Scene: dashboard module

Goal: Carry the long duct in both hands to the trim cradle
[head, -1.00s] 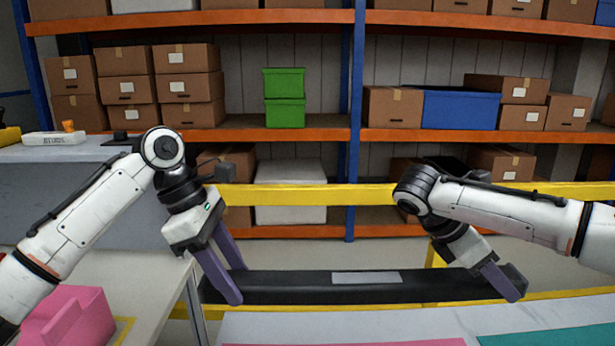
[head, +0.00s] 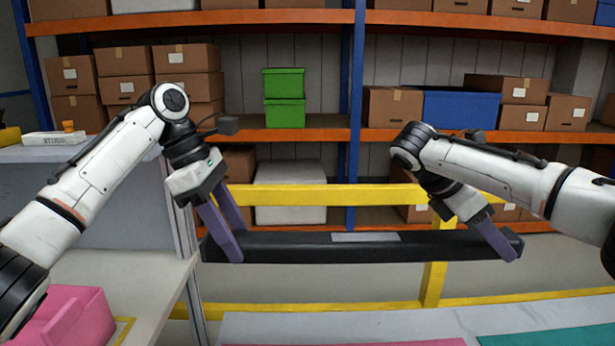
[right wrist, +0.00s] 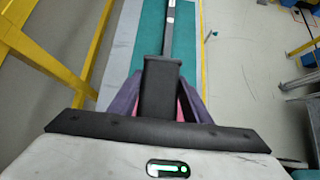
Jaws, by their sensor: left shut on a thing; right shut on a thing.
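The long duct (head: 310,249) is a straight black bar with a grey patch on top, held roughly level in the air across the head view. My left gripper (head: 230,232) is shut on it near its left end, with purple fingers pointing down. My right gripper (head: 496,238) is shut on it near its right end. In the right wrist view the duct (right wrist: 161,88) lies between the purple fingers and runs away upward. I cannot make out a trim cradle for certain.
A yellow rail (head: 300,194) stands behind the duct, with shelves of boxes beyond. A bench (head: 270,326) with pink and teal mats (head: 550,340) is at the front.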

